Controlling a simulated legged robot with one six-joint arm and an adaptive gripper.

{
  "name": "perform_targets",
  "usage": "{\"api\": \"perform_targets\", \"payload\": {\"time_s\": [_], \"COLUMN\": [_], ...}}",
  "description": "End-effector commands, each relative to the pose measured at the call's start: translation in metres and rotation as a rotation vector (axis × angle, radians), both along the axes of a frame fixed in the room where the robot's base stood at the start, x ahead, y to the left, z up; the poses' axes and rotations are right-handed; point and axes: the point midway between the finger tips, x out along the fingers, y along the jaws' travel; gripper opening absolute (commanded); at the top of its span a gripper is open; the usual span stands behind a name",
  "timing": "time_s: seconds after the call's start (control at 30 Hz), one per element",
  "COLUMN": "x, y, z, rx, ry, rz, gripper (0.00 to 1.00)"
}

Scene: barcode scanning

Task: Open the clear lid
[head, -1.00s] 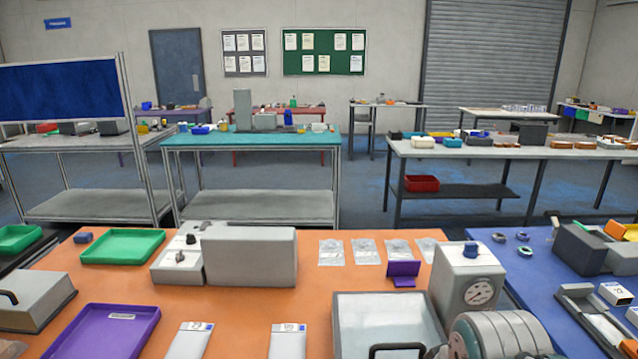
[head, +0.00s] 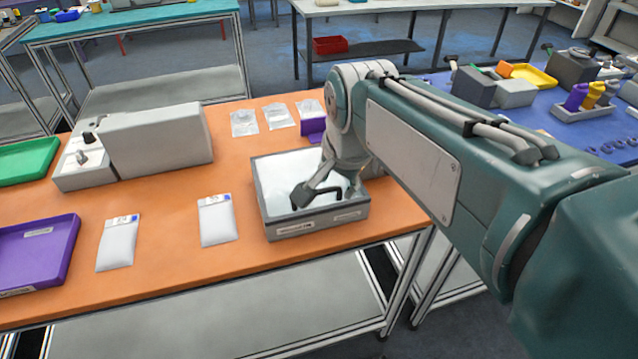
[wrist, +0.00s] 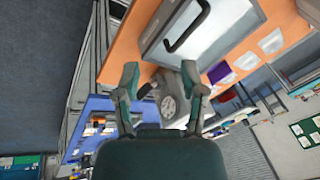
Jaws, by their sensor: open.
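A grey box (head: 318,225) stands near the front edge of the orange table, with its clear lid (head: 285,172) lying flat on top, shut. The lid has a black bar handle, partly hidden by my arm in the head view. In the wrist view the clear lid (wrist: 212,12) and black handle (wrist: 190,28) are at the top, beyond my fingers. My gripper (wrist: 160,73) is open, its two fingers spread and nothing held between them. The handle is apart from the fingers in the wrist view. My arm hides the box's right rear part in the head view.
A grey device with a round dial (wrist: 170,105) shows between and beyond my fingers. A purple stand (head: 312,128) is behind the box. White packets (head: 216,220), a long grey machine (head: 158,140) and a purple tray (head: 40,250) lie left. Bare orange tabletop lies between them.

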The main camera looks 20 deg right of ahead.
Motion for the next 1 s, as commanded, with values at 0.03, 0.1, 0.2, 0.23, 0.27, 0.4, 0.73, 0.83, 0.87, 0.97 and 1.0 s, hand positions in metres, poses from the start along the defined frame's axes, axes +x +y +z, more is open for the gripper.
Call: {"api": "perform_targets", "payload": {"time_s": [0.03,0.1,0.2,0.23,0.27,0.4,0.73,0.83,0.87,0.97,1.0], "x": [0.015,0.033,0.055,0.061,0.065,0.079,0.087,0.090,0.091,0.094,0.096], "y": [-0.001,-0.001,-0.002,-0.002,-0.003,-0.003,-0.003,-0.003,-0.003,-0.003,-0.003], "z": [0.000,-0.001,-0.003,-0.004,-0.005,-0.007,-0.044,-0.063,-0.068,-0.086,-0.092], "rx": [0.030,0.071,0.118,0.129,0.138,0.165,0.168,0.167,0.168,0.168,0.167], "ry": [0.024,0.051,0.083,0.091,0.098,0.116,0.122,0.123,0.122,0.122,0.121], "rz": [-0.093,-0.234,-0.415,-0.461,-0.501,-0.620,-0.641,-0.640,-0.640,-0.640,-0.639], "gripper": [0.54,0.54,0.54,0.54,0.54,0.54,0.54,0.54,0.54,0.54,0.54]}}
